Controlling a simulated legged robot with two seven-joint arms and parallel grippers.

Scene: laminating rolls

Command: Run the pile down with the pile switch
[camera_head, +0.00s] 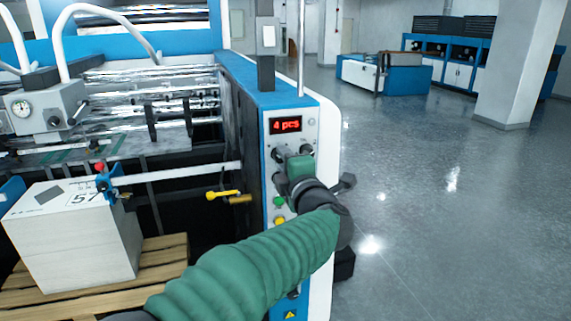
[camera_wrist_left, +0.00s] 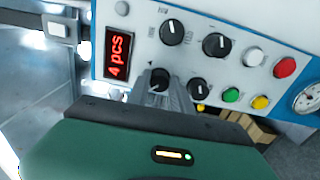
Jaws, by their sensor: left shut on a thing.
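The control panel (camera_head: 292,122) is on the blue and white machine end and shows a red "4 pcs" display (camera_head: 286,124). My left gripper (camera_wrist_left: 165,92) reaches the panel and is shut on a black rotary knob (camera_wrist_left: 160,77) beside the display. The fingers hide part of this knob, and I cannot read its label. Other black knobs (camera_wrist_left: 172,32) sit near it. In the head view the green gripper body (camera_head: 300,167) covers part of the panel. The pile (camera_head: 75,235) is a white stack marked 57 on a wooden pallet (camera_head: 162,258). My right gripper is not in view.
White (camera_wrist_left: 253,56), red (camera_wrist_left: 285,67), green (camera_wrist_left: 231,95) and yellow (camera_wrist_left: 261,102) buttons lie close to the fingers. A yellow-handled lever (camera_head: 222,194) sticks out left of the panel. The floor (camera_head: 430,220) to the right is clear.

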